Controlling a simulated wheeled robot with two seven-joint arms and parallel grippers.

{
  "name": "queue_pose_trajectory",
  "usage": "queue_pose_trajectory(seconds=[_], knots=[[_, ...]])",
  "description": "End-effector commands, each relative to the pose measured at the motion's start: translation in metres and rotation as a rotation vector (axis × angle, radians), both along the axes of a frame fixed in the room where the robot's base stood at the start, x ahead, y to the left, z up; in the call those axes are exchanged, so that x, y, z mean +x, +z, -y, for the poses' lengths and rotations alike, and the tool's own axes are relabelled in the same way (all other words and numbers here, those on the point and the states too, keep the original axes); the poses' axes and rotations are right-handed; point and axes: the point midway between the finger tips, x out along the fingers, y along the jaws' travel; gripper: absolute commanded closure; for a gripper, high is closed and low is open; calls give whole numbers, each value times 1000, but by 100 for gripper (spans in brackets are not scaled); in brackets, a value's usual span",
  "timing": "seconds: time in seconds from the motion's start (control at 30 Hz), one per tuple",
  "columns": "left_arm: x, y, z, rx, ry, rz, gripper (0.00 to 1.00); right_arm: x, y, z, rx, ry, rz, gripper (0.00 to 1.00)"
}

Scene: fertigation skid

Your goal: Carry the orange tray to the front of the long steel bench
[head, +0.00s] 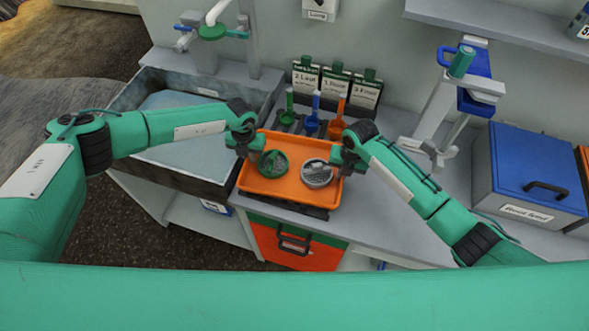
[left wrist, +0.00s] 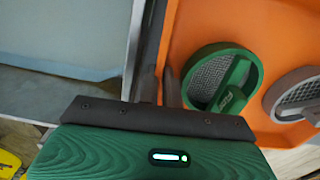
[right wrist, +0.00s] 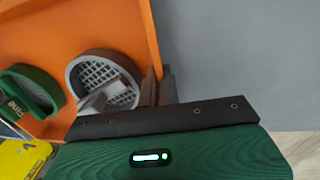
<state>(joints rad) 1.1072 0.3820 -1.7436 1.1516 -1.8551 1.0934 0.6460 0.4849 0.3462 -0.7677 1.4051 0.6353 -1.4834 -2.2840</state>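The orange tray (head: 285,188) is at the front edge of the grey steel bench (head: 395,215), just right of the sink. It carries a green strainer-like round piece (head: 273,164) and a grey one (head: 317,173). My left gripper (head: 246,152) is at the tray's left rim; in the left wrist view its fingers (left wrist: 160,88) are on either side of that rim, close together. My right gripper (head: 345,160) is at the right rim, its fingers (right wrist: 159,88) likewise straddling it. A dark strip shows under the tray's near edge; whether the tray rests or hangs slightly above is unclear.
A sink basin (head: 190,150) lies left of the tray. Green, blue and orange-handled tools (head: 312,122) and labelled cards (head: 337,84) stand behind it. A stand (head: 445,100) and a blue-lidded box (head: 530,170) are to the right. Bench top right of the tray is partly clear.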

Motion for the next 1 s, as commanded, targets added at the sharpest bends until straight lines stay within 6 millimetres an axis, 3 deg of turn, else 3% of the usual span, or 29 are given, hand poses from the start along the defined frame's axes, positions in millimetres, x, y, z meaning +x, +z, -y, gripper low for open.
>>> queue_pose_trajectory(seconds=[0.43, 1.0], knots=[[0, 7, 0, 1, 1, 1, 100, 0, 8, 0, 1, 0, 1, 100], [0, 50, -1, 2, 1, 0, 100, 0, 51, -1, 1, 1, 0, 100]])
